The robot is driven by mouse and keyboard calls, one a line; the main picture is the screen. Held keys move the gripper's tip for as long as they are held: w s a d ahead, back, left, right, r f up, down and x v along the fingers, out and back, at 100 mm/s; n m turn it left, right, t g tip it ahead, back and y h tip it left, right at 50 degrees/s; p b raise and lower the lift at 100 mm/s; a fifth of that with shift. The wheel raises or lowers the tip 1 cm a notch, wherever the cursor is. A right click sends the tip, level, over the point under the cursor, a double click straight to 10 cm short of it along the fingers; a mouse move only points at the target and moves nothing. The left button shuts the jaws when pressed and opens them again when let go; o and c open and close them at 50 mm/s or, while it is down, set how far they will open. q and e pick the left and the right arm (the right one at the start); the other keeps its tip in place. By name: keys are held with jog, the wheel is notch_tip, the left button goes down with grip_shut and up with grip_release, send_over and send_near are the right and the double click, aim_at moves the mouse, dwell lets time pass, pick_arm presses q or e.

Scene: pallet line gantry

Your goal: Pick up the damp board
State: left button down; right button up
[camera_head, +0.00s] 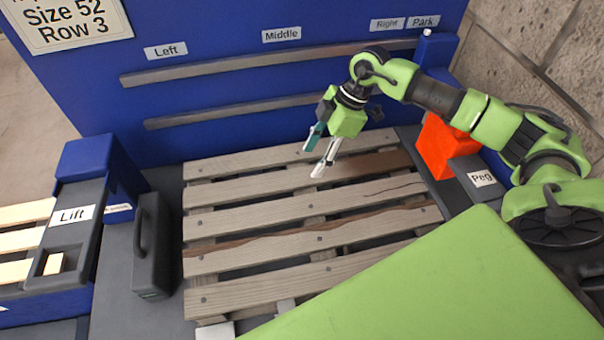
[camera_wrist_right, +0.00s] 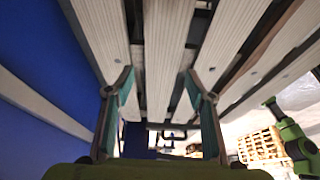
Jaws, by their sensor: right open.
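A wooden pallet (camera_head: 262,213) of several grey boards lies in the middle of the head view. The second board from the back is darker and browner on its right part (camera_head: 378,164); it may be the damp board, but I cannot tell for sure. Another board nearer the front has a brown strip along its edge. My right gripper (camera_head: 315,160) is open and empty over the back boards, fingers pointing down; I cannot tell if it touches. In the right wrist view, the open fingers (camera_wrist_right: 160,88) show with pale boards beyond.
A blue panel (camera_head: 230,100) with grey rails and Left, Middle, Right and Park labels stands behind the pallet. A red-orange block (camera_head: 446,147) and a Peg label (camera_head: 482,179) are at right. A Lift unit (camera_head: 73,215) and dark case (camera_head: 151,245) stand at left.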

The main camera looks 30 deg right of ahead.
aim_at(303, 176)
jog(key=shift+a+f, duration=0.15)
jog(key=shift+f, duration=0.05)
jog(key=p+x, duration=0.1)
jog(key=x, duration=0.1)
jog(key=p+x, duration=0.1)
jog(key=x, duration=0.1)
jog(key=shift+s+a, duration=0.1)
jog(key=shift+a, duration=0.3)
jog(key=shift+f, duration=0.3)
pick_arm(q)
jog(key=shift+w+d+r, duration=0.15)
jog(key=shift+w+r, duration=0.2)
jog(key=shift+r, duration=0.3)
jog(key=shift+w+d+r, duration=0.15)
jog(key=shift+w+r, duration=0.15)
jog(key=shift+r, duration=0.3)
jog(key=shift+s, duration=0.25)
pick_arm(e)
jog(key=c, duration=1.1)
